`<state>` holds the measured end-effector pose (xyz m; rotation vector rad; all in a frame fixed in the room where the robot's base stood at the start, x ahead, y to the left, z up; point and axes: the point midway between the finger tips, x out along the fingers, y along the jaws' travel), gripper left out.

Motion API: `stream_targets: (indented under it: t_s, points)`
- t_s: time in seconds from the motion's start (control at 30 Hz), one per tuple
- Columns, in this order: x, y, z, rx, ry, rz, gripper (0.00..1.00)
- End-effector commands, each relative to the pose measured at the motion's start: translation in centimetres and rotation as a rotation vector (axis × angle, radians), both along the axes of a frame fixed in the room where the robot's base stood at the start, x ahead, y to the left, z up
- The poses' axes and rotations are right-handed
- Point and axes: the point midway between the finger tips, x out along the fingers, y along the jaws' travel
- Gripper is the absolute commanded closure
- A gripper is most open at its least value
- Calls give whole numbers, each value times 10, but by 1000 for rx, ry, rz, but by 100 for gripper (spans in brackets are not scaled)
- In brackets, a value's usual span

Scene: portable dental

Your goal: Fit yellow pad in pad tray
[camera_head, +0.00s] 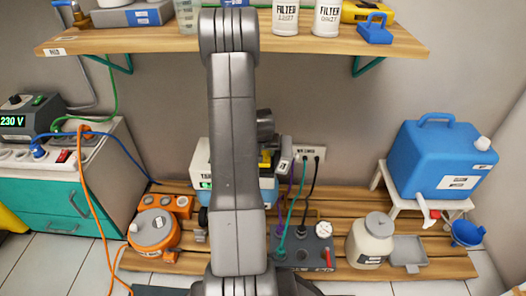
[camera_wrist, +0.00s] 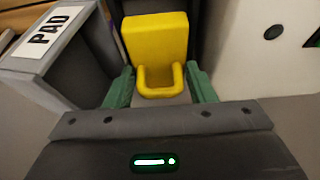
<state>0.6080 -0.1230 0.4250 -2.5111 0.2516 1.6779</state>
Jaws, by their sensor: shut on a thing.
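The yellow pad (camera_wrist: 155,35), a block with a loop-shaped handle, is in the middle of the wrist view. My gripper (camera_wrist: 160,82) has its green fingers on both sides of the handle and is shut on it. The pad tray (camera_wrist: 25,60), a grey box with a PAD label, is to the left of the pad. The pad looks outside the tray, close to its right side; whether they touch I cannot tell. In the head view a bit of yellow (camera_head: 267,158) shows beside my arm, which hides most of the gripper and tray area.
A white housing (camera_wrist: 270,65) stands close on the right in the wrist view. In the head view, a dark box with cables and a gauge (camera_head: 305,250), a cream canister (camera_head: 370,243) and an orange device (camera_head: 153,230) stand on the low wooden platform. A shelf (camera_head: 170,45) spans above.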

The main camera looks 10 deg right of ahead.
Motion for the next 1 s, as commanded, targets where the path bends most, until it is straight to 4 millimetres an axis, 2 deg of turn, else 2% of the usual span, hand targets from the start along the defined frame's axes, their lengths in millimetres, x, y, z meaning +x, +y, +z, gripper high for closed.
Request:
stream_targets:
  t_s: [0.47, 1.0]
  points:
    - [0, 0, 0, 0, 0, 0, 72]
    - [0, 0, -10, 0, 0, 0, 72]
